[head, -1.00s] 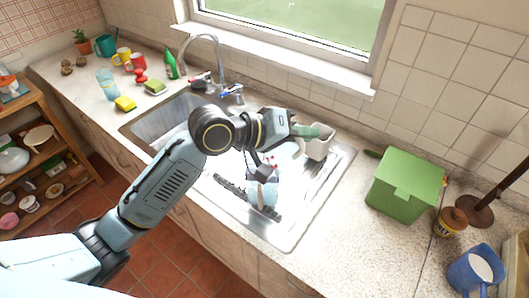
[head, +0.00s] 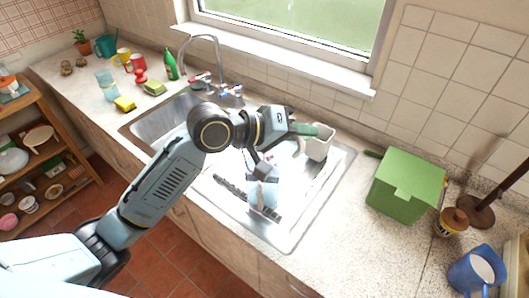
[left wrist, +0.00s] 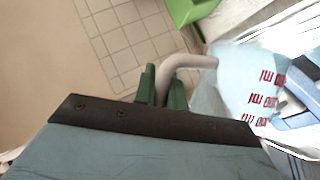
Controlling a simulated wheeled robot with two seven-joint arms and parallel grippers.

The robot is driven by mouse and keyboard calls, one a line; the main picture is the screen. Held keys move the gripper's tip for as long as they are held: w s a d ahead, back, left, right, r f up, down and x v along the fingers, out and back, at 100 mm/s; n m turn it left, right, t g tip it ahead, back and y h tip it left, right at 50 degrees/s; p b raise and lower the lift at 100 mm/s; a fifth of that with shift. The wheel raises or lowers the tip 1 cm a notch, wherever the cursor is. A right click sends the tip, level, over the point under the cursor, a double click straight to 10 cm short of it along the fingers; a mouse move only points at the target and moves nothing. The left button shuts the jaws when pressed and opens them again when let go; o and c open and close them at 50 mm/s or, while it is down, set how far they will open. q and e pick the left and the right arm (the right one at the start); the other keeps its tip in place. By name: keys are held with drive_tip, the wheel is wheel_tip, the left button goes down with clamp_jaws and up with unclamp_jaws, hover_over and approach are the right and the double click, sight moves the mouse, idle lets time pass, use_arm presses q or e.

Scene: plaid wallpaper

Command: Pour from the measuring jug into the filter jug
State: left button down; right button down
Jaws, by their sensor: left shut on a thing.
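The measuring jug is clear with red marks. In the left wrist view its body (left wrist: 238,85) is right of my left gripper (left wrist: 162,88), whose green fingers are shut on its curved handle. In the head view the jug (head: 287,150) shows faintly beneath my left gripper (head: 303,130), over the draining board; its exact tilt is hard to tell. The filter jug (head: 264,190), pale blue and clear with a dark upper part, stands below it on the draining board. Its blue and dark top (left wrist: 300,105) appears beside the measuring jug in the left wrist view. My right gripper is out of view.
A pale container (head: 320,143) stands at the back of the draining board (head: 310,205). A green box (head: 405,185), a brown-lidded jar (head: 450,222) and a blue jug (head: 475,270) are on the right counter. A tap (head: 205,42) rises behind the sink.

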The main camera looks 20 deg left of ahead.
use_arm(q)
drive_tip(key=shift+w+a+r+n+g+h+b, duration=0.15)
drive_tip(key=shift+w+a+n+h+b, duration=0.3)
drive_tip(key=shift+b, duration=0.55)
drive_tip(key=shift+w+a+r+n+g+h+b, duration=0.2)
drive_tip(key=shift+w+a+n+b, duration=0.35)
drive_tip(key=shift+b, duration=0.45)
idle(3.9)
drive_tip(key=shift+a, duration=0.15)
drive_tip(key=shift+w+a+r+n+h+p, duration=0.25)
drive_tip(key=shift+a+r+n+h+p, duration=0.2)
drive_tip(key=shift+p, duration=0.4)
idle(0.5)
